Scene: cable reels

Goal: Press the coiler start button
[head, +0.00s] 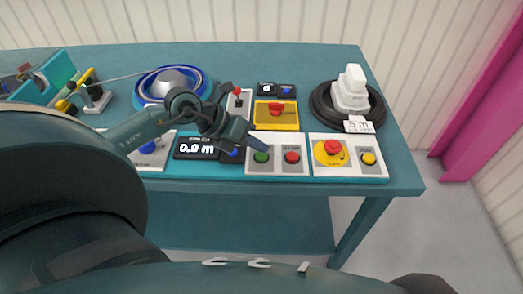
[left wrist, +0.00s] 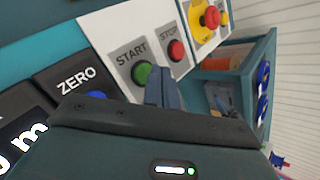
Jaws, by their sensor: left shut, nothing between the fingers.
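The green start button (head: 261,157) sits on a white panel on the table's front control strip. In the left wrist view the start button (left wrist: 142,73) shows under the word START. My left gripper (head: 258,144) is shut and empty, with its fingertips just above and behind the green button in the head view. In the left wrist view the shut fingers (left wrist: 163,88) lie right beside the button. Whether they touch it I cannot tell. The red stop button (head: 292,157) is just to the right. My right gripper is not in view.
A red emergency button (head: 333,147) on yellow and a yellow button (head: 368,158) are further right. A display reading 0.0 m (head: 195,147) is to the left. A black cable coil (head: 318,107), a blue reel (head: 150,90) and a red-knobbed lever (head: 238,95) stand behind on the teal table (head: 310,57).

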